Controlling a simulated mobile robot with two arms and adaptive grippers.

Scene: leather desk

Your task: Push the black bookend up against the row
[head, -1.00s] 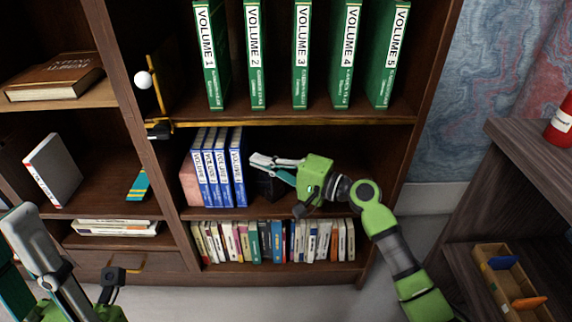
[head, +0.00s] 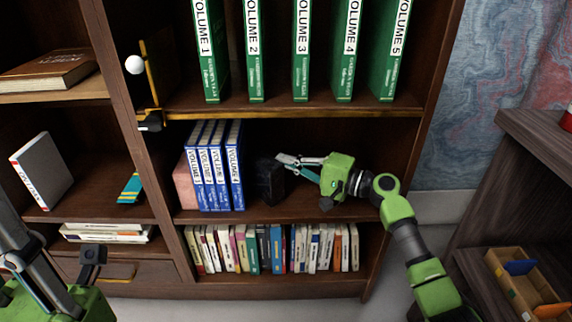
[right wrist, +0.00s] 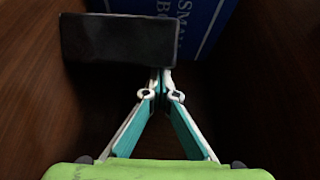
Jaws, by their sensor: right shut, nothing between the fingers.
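The black bookend (head: 269,181) stands upright on the middle shelf, right of the row of blue volumes (head: 236,170). A narrow gap shows between it and the last volume. My right gripper (head: 280,159) is shut and empty, with its fingertips at the bookend's upper right side. In the right wrist view the bookend's dark face (right wrist: 117,38) is ahead and left of the shut fingertips (right wrist: 161,76), with a blue cover (right wrist: 205,20) behind it; contact is unclear. My left gripper (head: 14,238) is partly cut off at the left edge, and its jaws are unclear.
A pink block (head: 184,184) stands at the row's left end. Green volumes (head: 300,60) stand on the shelf above, and small books (head: 275,248) fill the shelf below. The middle shelf is clear right of the bookend, apart from my arm.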

